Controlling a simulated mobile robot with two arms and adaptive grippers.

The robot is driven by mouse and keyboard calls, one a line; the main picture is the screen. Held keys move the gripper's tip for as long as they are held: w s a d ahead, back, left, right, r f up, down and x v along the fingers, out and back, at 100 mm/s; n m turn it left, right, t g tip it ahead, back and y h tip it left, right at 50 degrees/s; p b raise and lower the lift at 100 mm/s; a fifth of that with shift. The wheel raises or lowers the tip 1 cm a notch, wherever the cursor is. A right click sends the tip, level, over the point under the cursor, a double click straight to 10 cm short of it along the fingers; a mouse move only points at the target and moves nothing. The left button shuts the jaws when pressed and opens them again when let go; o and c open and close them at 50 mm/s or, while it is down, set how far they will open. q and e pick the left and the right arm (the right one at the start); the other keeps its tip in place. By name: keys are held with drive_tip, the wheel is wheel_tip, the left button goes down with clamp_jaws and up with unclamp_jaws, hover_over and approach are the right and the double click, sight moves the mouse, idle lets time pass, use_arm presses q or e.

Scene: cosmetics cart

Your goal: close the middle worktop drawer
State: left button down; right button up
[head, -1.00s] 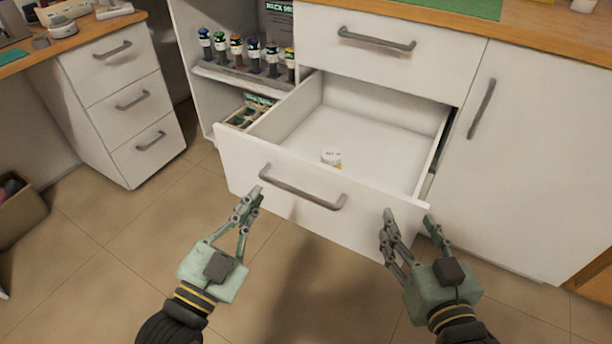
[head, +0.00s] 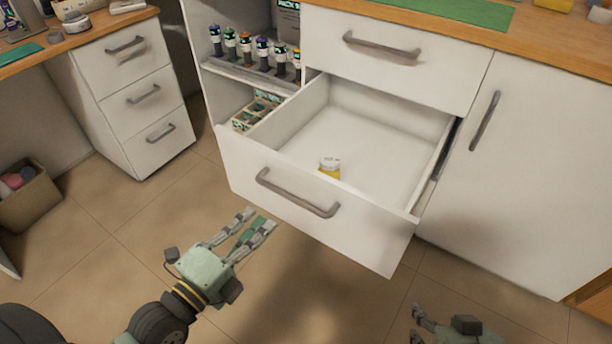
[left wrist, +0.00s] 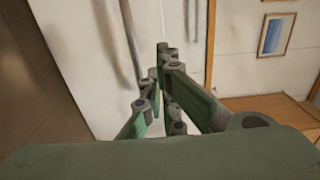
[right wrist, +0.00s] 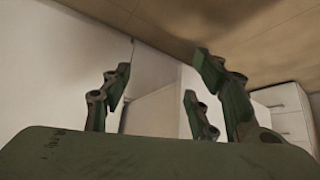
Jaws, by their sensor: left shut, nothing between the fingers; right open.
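The middle worktop drawer (head: 312,219) stands pulled well out, with its grey bar handle (head: 298,193) on the front. A small white and yellow jar (head: 329,168) stands inside it near the front. My left gripper (head: 256,226) is shut and empty, just in front of the drawer front at its lower left, apart from the handle. It also shows in the left wrist view (left wrist: 162,80). My right gripper (head: 414,322) shows partly at the bottom right of the head view. In the right wrist view (right wrist: 165,85) its fingers are spread and empty, facing white cabinet surfaces.
A closed drawer (head: 396,55) sits above the open one, under the wooden worktop. A closed cabinet door (head: 535,165) is at the right. An open shelf with several bottles (head: 262,48) is at the left. A bin (head: 32,200) stands far left; the tiled floor is clear.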

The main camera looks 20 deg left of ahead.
sight(303, 173)
use_arm(q)
drive_tip(key=b+x, duration=0.2)
drive_tip(key=x, duration=1)
drive_tip(key=shift+w+f, duration=0.1)
drive_tip(key=shift+w, duration=0.15)
drive_tip(key=shift+w+d, duration=0.25)
drive_tip(key=shift+w, duration=0.35)
use_arm(e)
drive_tip(key=w+a+r+t+y, duration=0.1)
drive_tip(key=w+a+r+t, duration=0.2)
drive_tip(key=w+r+t, duration=0.2)
drive_tip(key=shift+w+r, duration=0.8)
drive_tip(key=shift+w, duration=0.4)
use_arm(q)
drive_tip(key=shift+w, duration=0.1)
